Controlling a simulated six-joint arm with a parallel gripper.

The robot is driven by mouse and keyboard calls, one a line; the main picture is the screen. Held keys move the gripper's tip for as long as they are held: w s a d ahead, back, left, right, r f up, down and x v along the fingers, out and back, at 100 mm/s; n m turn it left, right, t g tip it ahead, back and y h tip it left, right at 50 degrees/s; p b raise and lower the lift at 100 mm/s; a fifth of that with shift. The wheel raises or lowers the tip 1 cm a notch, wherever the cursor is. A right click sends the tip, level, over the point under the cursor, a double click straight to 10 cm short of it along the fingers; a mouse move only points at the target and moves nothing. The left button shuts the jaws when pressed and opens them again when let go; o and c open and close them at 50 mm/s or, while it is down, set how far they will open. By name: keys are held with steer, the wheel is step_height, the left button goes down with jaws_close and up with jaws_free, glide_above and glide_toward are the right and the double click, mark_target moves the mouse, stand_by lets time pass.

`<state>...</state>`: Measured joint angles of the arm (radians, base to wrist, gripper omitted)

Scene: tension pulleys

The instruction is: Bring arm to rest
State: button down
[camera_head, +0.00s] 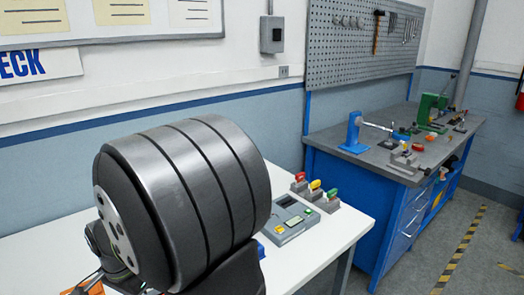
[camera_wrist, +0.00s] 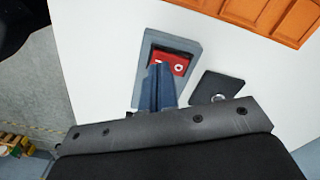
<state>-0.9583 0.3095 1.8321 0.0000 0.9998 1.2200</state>
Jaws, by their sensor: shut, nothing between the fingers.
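My gripper (camera_wrist: 160,70) shows in the wrist view, its two dark blue fingers closed together with nothing between them. The fingertips overlap a grey-framed device with a red face (camera_wrist: 178,62) on the white table (camera_wrist: 105,75). I cannot tell whether they touch it or hover above it. In the head view my own dark arm covers the left and middle, and the gripper is not visible there.
An orange tray (camera_wrist: 270,15) and a small black plate with a round silver part (camera_wrist: 217,88) lie near the gripper. A grey control box (camera_head: 290,222) and colored-handled clamps (camera_head: 316,190) stand on the white table. A blue workbench (camera_head: 345,195) stands beyond.

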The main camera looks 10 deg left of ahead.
steer(key=shift+f, duration=0.75)
steer(key=shift+r, duration=0.15)
steer(key=shift+w+r, duration=0.5)
steer(key=shift+r, duration=3.85)
steer(key=w+d+r+m, duration=0.2)
steer(key=w+d+m, duration=0.1)
steer(key=w, duration=0.6)
steer(key=w+d+r+m, duration=0.2)
steer(key=w+d+r, duration=0.1)
steer(key=w, duration=0.6)
steer(key=shift+w+d+r+m, duration=0.15)
steer(key=shift+d+r+m, duration=0.1)
steer(key=shift+d+m, duration=0.2)
